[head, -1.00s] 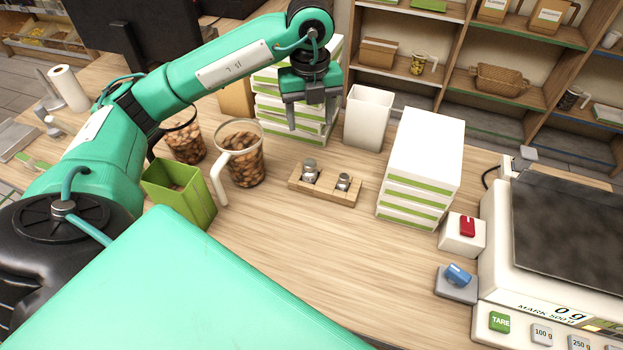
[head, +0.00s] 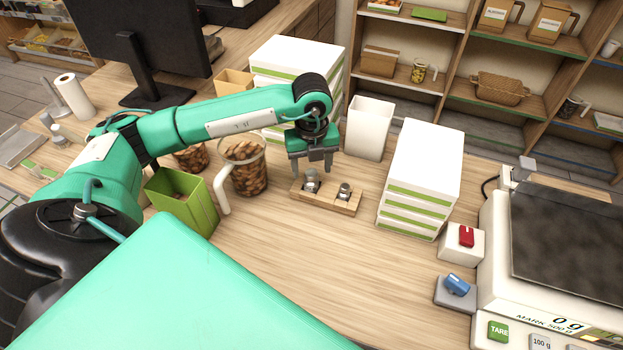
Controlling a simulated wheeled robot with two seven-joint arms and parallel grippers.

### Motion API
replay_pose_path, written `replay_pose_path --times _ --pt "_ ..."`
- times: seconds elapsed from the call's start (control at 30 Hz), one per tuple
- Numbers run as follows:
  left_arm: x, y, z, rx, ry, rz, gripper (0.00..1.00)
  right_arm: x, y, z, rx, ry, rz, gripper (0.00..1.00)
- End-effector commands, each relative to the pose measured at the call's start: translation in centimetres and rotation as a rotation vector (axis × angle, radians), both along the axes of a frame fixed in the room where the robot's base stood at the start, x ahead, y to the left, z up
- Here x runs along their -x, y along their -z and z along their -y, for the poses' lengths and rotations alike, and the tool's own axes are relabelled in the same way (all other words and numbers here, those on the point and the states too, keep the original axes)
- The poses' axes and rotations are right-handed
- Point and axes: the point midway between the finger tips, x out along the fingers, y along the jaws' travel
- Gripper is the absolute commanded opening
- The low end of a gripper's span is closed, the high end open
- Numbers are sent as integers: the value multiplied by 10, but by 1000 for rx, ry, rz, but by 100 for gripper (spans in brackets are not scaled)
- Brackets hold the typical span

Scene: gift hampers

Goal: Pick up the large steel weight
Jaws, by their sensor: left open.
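Two steel weights stand in a small wooden block (head: 332,204) on the table. The large steel weight (head: 311,182) is in its left part, and the smaller weight (head: 344,191) is to its right. My left gripper (head: 314,169) points down with its jaws open and empty. Its fingertips are just above or behind the large weight in the picture; I cannot tell whether they touch it. My right gripper does not show.
A jar of nuts (head: 247,172) with a white handle and a green bin (head: 183,200) stand left of the block. A white container (head: 368,128) and stacked white boxes (head: 424,165) stand behind and right. A scale (head: 505,285) reads 0 g. The front table is clear.

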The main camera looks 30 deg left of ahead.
Motion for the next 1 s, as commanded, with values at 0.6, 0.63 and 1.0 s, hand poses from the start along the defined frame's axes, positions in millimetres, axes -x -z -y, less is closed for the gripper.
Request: replay_pose_path --times 0.6,0.63,1.0 --pt "0 37 -1 0 0 -1 46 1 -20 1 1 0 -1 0" --pt "0 37 -1 0 0 -1 40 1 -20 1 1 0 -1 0" --pt "-1 35 -1 1 0 1 0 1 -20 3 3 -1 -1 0"
